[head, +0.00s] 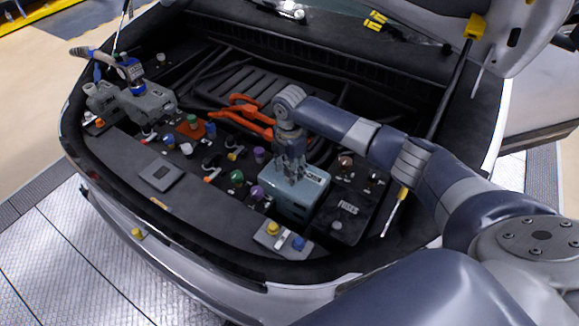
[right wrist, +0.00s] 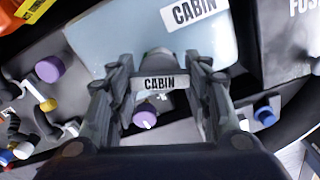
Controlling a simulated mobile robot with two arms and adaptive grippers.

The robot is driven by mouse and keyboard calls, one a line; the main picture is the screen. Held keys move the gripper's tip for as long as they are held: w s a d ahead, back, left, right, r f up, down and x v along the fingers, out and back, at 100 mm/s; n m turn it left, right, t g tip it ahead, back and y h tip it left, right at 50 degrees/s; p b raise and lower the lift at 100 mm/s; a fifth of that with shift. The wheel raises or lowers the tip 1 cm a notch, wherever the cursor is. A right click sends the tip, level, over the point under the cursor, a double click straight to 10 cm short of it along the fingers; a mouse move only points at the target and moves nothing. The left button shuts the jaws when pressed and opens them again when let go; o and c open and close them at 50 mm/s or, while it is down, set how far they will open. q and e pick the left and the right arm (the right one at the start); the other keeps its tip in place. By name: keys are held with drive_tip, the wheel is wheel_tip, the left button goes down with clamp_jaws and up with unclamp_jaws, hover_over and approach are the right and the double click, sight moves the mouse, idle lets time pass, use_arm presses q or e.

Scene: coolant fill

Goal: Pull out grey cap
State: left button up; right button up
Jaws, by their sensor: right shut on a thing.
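My right gripper (head: 291,178) reaches down over a pale blue-grey box (head: 290,205) in the open car bay. Its fingers (right wrist: 160,85) are shut on a small piece with a white CABIN label (right wrist: 161,82), seen between them in the right wrist view. The box (right wrist: 120,35) lies just beyond the fingers and carries another CABIN label. I cannot clearly make out a separate grey cap; the fingers hide much of the held piece.
Purple (head: 256,193), green (head: 237,177), yellow (head: 273,229) and blue (head: 298,243) caps stand around the box. A black fuse box (head: 347,207) is right of it. Orange hoses (head: 245,112) lie behind. The raised lid (head: 515,35) is at upper right.

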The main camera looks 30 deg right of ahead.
idle(0.3)
drive_tip(key=n, duration=0.3)
drive_tip(key=shift+r+p, duration=0.35)
drive_tip(key=shift+p, duration=0.25)
idle(0.4)
drive_tip(key=shift+s+r+p, duration=0.1)
drive_tip(key=shift+r+p, duration=2.2)
drive_tip(key=shift+r, duration=0.05)
drive_tip(key=shift+f, duration=0.1)
